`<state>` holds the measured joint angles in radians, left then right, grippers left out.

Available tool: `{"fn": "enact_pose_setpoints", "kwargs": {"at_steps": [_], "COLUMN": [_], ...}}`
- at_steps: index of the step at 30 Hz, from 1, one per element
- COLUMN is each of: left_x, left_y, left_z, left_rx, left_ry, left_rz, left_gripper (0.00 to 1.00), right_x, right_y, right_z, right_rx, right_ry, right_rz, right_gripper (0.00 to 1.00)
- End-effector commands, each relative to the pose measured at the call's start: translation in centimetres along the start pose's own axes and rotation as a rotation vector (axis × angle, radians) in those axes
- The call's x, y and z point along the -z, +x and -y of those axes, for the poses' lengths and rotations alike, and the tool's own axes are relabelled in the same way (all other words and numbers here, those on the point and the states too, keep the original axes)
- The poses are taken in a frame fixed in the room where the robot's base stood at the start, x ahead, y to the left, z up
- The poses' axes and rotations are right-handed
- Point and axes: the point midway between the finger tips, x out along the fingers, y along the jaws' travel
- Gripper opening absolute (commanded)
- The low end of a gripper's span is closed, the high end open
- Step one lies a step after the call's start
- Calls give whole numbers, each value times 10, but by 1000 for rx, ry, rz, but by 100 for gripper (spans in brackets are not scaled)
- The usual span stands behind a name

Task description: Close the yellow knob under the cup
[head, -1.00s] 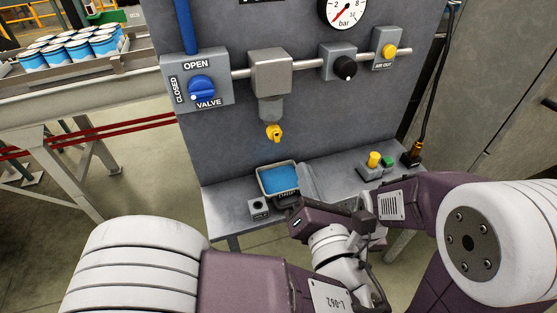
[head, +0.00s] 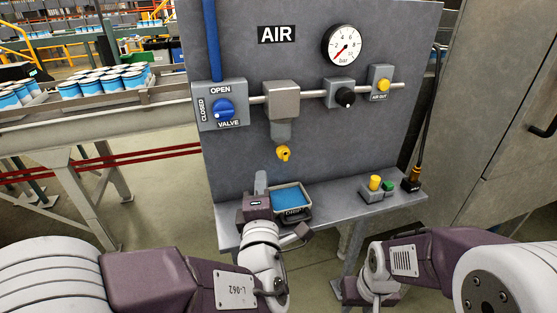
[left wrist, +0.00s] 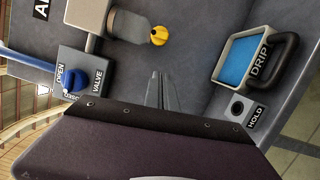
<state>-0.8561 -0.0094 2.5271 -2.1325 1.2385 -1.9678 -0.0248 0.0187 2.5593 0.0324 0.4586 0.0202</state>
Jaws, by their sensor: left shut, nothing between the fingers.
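The yellow knob (head: 283,153) sits at the bottom of the grey cup (head: 281,131), which hangs under a square grey block on the pipe. In the left wrist view the knob (left wrist: 159,36) is at the top centre, beyond my fingertips. My left gripper (head: 260,180) is below and a little left of the knob, beside the drip tray, apart from the knob. In the left wrist view its fingers (left wrist: 161,88) are together with nothing between them. My right arm is at the lower right; its fingertips do not show.
A drip tray (head: 304,193) with a blue inside stands on the shelf below the knob. A blue valve handle (head: 223,109) is at the upper left. A black knob (head: 345,97), yellow air-out button (head: 384,85) and gauge (head: 343,46) are at the right. A HOLD block (left wrist: 244,110) adjoins the tray.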

Motion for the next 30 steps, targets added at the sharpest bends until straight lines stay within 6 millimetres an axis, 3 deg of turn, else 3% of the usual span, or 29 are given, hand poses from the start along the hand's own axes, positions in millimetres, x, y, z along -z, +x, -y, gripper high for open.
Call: {"fn": "enact_pose_setpoints", "kwargs": {"at_steps": [3,10,12,18,30], "left_x": [-1,0,-16,-36,-39], "left_y": [14,30,32,37,38], "left_z": [-11,-8,1,1,2], "left_rx": [1,6,-1,-1,-1], "left_ry": [12,6,-4,-2,-2], "left_rz": [-9,-1,5,3,1], "left_gripper": [0,0,0,0,0], "right_x": [3,8,7,7,7], "right_y": [-35,-83,-71,-72,-72], "right_z": [1,2,1,1,1], "right_rx": [0,0,0,0,0], "right_ry": [0,0,0,0,0], "right_rz": [1,1,1,2,1], "right_gripper": [37,37,37,37,37]}}
